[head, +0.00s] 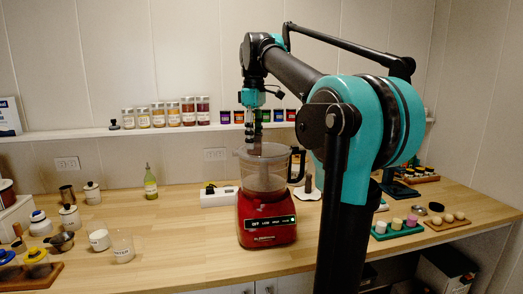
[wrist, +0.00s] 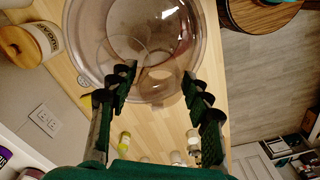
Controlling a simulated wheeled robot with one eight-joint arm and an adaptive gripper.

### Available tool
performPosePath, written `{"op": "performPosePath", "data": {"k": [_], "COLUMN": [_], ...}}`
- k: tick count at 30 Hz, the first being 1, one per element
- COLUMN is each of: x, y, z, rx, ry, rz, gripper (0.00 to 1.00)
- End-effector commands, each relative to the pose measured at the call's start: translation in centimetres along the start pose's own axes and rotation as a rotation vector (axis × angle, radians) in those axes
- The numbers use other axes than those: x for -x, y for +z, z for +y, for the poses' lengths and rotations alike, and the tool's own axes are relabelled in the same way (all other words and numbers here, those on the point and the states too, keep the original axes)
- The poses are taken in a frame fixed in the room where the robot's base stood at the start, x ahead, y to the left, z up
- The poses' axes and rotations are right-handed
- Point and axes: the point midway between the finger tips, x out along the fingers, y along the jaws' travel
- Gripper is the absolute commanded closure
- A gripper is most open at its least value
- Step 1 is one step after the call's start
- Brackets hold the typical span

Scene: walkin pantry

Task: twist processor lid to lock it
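The food processor (head: 266,215) has a red base and a clear bowl (head: 264,176) with a black handle (head: 297,165) on its right. It stands on the wooden counter. Its clear lid (head: 262,151) appears to sit on top of the bowl; whether it is locked cannot be told. My gripper (head: 253,135) points down just above the lid. In the wrist view the lid (wrist: 143,28) is a round, see-through disc. My gripper (wrist: 159,75) shows there with its two dark fingers spread apart over the lid's near edge, nothing clearly held between them. Contact with the lid cannot be told.
A shelf (head: 75,135) with several spice jars runs along the wall behind. A green bottle (head: 150,183), a glass (head: 122,246) and canisters (head: 92,193) stand to the left. A green tray (head: 398,230) with small pots lies to the right. The counter in front is clear.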

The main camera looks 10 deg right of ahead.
Motion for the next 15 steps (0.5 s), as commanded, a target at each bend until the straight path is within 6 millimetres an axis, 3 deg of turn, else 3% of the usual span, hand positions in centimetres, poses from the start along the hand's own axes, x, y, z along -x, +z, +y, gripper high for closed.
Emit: {"op": "performPosePath", "data": {"k": [2, 15], "x": [0.01, 0.81], "y": [0.00, -0.01], "z": [0.00, 0.01], "rx": [0.000, 0.000], "ry": [0.000, 0.000], "rz": [0.000, 0.000], "gripper": [0.37, 0.37]}}
